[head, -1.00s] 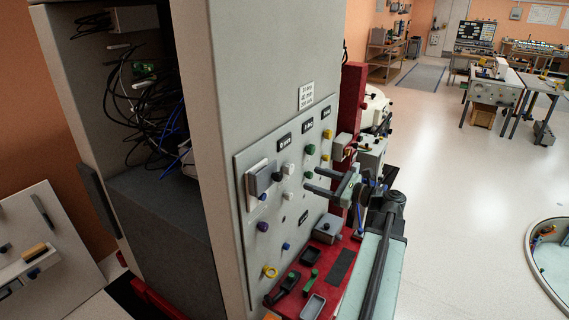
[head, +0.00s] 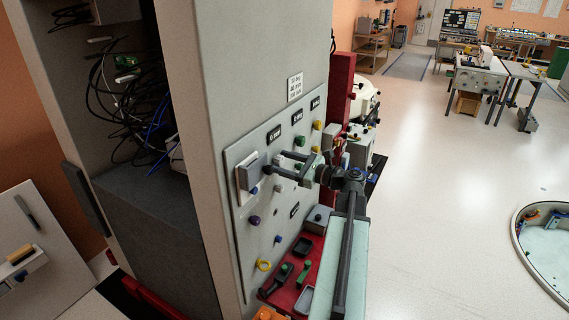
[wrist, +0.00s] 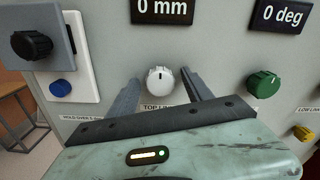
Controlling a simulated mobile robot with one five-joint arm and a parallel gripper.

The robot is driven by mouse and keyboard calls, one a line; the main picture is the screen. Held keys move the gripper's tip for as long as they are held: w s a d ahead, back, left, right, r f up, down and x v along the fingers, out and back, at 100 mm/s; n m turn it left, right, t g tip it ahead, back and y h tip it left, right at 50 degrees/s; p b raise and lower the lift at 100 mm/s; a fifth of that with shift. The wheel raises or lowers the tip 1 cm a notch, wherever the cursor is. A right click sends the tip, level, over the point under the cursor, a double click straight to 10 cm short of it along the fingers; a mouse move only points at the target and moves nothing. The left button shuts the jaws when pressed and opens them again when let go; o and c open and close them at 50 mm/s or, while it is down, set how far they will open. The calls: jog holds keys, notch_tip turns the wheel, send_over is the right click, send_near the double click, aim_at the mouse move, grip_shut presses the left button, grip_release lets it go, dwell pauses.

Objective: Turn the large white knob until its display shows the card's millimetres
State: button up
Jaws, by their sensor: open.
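A white knob (wrist: 160,79) with a dark pointer line sits on the grey panel, between the two fingers of my gripper (wrist: 158,88) in the wrist view. The fingers are open, one on each side, with visible gaps to the knob. The display (wrist: 162,10) above it reads 0 mm. A label below the knob is partly hidden by my gripper. In the head view my gripper (head: 274,160) is at the panel's upper left and covers the knob. The white card (head: 295,87) is above the displays; its lines are too small to read surely.
A green knob (wrist: 263,84) under a 0 deg display (wrist: 282,14) is to the right, with a yellow knob (wrist: 303,132) beyond. A black knob (wrist: 32,45) on a grey block and a blue button (wrist: 60,88) are left. A red tray shelf (head: 287,290) lies below.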

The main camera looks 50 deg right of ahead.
jog(key=c, duration=1.1)
jog(key=shift+s+d, duration=0.1)
jog(key=shift+s, duration=0.1)
grip_shut()
jog(key=shift+w, duration=0.2)
